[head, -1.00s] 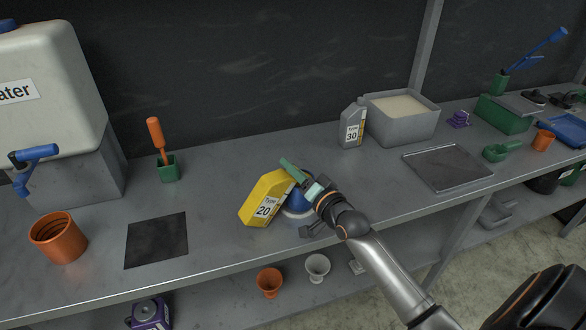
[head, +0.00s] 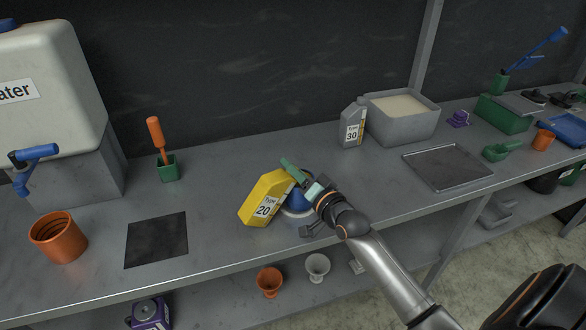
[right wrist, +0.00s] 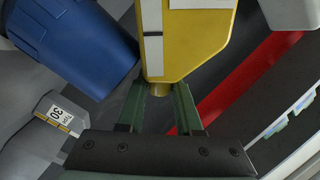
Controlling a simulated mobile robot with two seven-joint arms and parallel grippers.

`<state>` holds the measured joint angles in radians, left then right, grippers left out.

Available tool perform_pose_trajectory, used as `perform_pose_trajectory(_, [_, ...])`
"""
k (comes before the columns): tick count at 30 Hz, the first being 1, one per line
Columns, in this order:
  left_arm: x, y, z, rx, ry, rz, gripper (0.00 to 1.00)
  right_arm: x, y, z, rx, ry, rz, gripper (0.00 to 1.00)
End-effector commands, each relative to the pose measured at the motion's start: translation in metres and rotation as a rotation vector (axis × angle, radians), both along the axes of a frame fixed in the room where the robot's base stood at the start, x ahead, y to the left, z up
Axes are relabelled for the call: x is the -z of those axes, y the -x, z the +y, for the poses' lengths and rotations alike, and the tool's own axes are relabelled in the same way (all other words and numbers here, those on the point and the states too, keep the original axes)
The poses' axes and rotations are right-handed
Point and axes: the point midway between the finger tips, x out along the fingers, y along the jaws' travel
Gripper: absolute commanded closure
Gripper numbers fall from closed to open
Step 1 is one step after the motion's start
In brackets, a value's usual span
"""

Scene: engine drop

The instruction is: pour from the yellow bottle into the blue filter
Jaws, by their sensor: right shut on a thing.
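The yellow bottle (head: 262,203), labelled Type 20, is tilted with its top leaning right. My right gripper (head: 292,172) is shut on the bottle's neck end. The wrist view shows the bottle (right wrist: 187,45) with its neck between the green fingers (right wrist: 158,100). The blue filter (head: 296,202) is right beside the bottle, partly hidden behind it and the gripper. A large blue body, apparently the filter (right wrist: 72,42), shows at the upper left of the wrist view. The bottle's mouth is hidden, and no flow is visible. My left gripper is out of view.
A grey Type 30 bottle (head: 352,123) and a grey bin (head: 402,118) stand behind to the right. A dark mat (head: 156,240), an orange cup (head: 58,238) and a water tank (head: 55,85) are at left. A metal tray (head: 447,167) lies at right.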

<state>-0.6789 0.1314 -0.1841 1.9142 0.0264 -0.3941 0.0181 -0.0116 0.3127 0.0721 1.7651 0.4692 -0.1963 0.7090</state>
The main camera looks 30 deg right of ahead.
Motion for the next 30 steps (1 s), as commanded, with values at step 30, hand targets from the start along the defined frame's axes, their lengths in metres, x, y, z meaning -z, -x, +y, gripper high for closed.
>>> perform_pose_trajectory(30, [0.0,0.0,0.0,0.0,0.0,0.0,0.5,-0.072,0.0,0.0,0.0,-0.002,-0.007,1.0])
